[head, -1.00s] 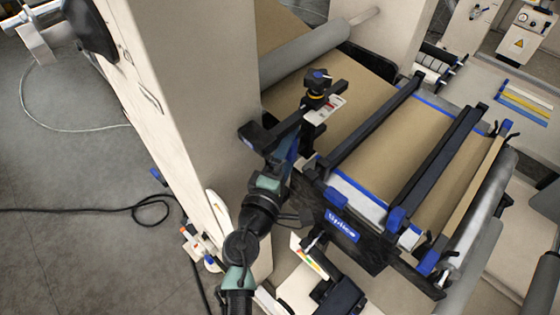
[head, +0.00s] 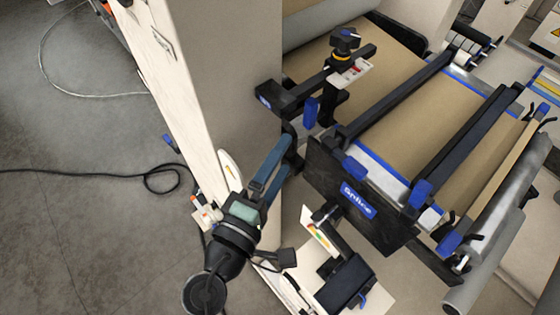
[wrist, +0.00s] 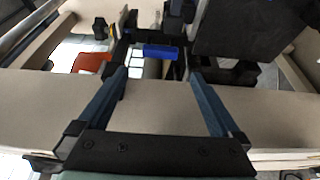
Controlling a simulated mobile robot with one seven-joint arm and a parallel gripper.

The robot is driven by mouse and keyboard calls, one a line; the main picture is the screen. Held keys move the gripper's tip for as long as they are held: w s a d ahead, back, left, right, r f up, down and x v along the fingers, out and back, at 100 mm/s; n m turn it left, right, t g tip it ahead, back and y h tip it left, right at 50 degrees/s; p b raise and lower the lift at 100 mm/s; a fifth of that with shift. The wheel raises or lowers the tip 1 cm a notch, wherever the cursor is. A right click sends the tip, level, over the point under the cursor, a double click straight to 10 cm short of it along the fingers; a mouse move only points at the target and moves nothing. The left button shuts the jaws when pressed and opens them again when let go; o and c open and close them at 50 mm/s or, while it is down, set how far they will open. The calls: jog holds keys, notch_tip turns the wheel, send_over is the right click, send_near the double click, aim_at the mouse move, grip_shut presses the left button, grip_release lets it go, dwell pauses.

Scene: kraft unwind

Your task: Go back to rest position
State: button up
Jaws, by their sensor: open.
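My gripper (head: 286,148) is open, its two blue-grey fingers pointing up and right beside the cream machine column (head: 235,90). In the wrist view my gripper (wrist: 158,76) has its fingers apart with nothing held between them. A blue handle (head: 311,112) hangs on the splice unit just beyond the fingertips. The blue handle (wrist: 160,51) also shows in the wrist view, ahead of the gap between the fingers and seemingly clear of them.
The splice table (head: 380,165) with brown paper, black bars and blue clamps stands right of my gripper. A black knob post (head: 345,45) rises above it. A tilted screen arm (head: 345,275) is below. Open grey floor (head: 80,240) lies left, with a black cable (head: 160,180).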

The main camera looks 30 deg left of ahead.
dwell(0.4)
jog(key=w+d+r+m+t+h, duration=0.1)
jog(key=w+d+r+m, duration=0.25)
jog(key=r, duration=0.45)
jog(key=w+d+r+m+t+h, duration=0.15)
jog(key=d+r+m, duration=0.3)
jog(key=r, duration=0.45)
jog(key=w+d+r+m+t+h, duration=0.1)
jog(key=w+d+r+m, duration=0.25)
jog(key=r, duration=0.45)
jog(key=s+d+r+m+t+y, duration=0.1)
jog(key=s+d+r+m+t, duration=0.1)
jog(key=r, duration=0.9)
jog(key=s+d+r+m+t+y, duration=0.1)
jog(key=s+d+r+m+t, duration=0.1)
jog(key=s+r+m+t, duration=0.2)
notch_tip(320, 180, up, 8)
jog(key=s+m, duration=0.1)
jog(key=s, duration=0.2)
jog(key=shift+f, duration=0.15)
jog(key=shift+w+a+y, duration=0.1)
jog(key=shift+y, duration=0.15)
